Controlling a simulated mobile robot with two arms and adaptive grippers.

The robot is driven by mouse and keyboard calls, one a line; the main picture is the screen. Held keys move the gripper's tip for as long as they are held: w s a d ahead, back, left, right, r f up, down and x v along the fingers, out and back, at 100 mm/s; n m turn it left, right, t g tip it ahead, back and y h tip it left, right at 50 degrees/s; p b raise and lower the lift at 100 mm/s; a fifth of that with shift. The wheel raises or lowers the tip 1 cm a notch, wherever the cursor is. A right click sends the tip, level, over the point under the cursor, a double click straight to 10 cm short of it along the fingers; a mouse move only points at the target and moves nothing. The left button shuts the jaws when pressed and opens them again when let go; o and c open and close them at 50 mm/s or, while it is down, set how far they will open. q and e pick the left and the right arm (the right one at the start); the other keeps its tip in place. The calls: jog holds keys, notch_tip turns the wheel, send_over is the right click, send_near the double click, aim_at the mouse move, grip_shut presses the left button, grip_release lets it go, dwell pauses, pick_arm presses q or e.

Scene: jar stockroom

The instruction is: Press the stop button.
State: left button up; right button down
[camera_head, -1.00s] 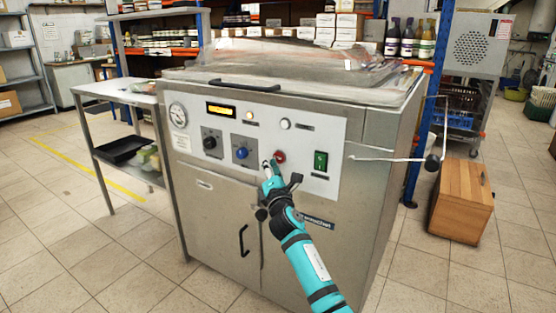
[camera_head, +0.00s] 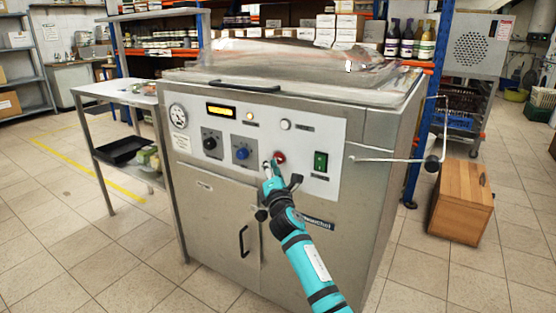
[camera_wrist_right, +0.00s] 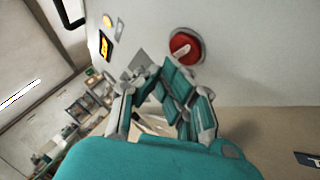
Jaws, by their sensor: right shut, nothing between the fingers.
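The red round stop button (camera_head: 280,157) is on the pale control panel (camera_head: 335,130) of a steel machine. In the right wrist view it shows as a red disc (camera_wrist_right: 185,46) with a pale mark. My right gripper (camera_head: 270,166) is shut and empty. Its fingertips are just left of and slightly below the button in the head view. In the right wrist view the closed fingers (camera_wrist_right: 160,78) are below and left of the button. I cannot tell whether they touch the panel; the button's face is largely unhidden. My left gripper is not in view.
A green switch (camera_head: 320,162) is right of the button, and a blue knob (camera_head: 241,153) and black knob (camera_head: 212,143) are left. A bent metal handle (camera_head: 400,160) sticks out at the right. A steel side table (camera_head: 100,90) stands left.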

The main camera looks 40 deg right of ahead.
jog(key=shift+d, duration=0.15)
dwell(0.3)
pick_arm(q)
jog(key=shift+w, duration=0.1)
pick_arm(e)
jog(key=shift+w+d, duration=0.15)
jog(key=shift+d, duration=0.1)
jog(key=shift+d, duration=0.1)
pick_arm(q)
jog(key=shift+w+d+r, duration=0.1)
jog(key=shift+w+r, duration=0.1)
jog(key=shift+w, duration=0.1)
pick_arm(e)
jog(key=shift+w+d, duration=0.15)
jog(key=shift+d, duration=0.15)
dwell(0.3)
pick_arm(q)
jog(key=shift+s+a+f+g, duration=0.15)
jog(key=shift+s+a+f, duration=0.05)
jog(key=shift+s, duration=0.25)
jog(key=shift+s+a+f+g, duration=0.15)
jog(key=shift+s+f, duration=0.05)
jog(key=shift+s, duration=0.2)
pick_arm(e)
jog(key=shift+s+a, duration=0.35)
jog(key=shift+a, duration=0.4)
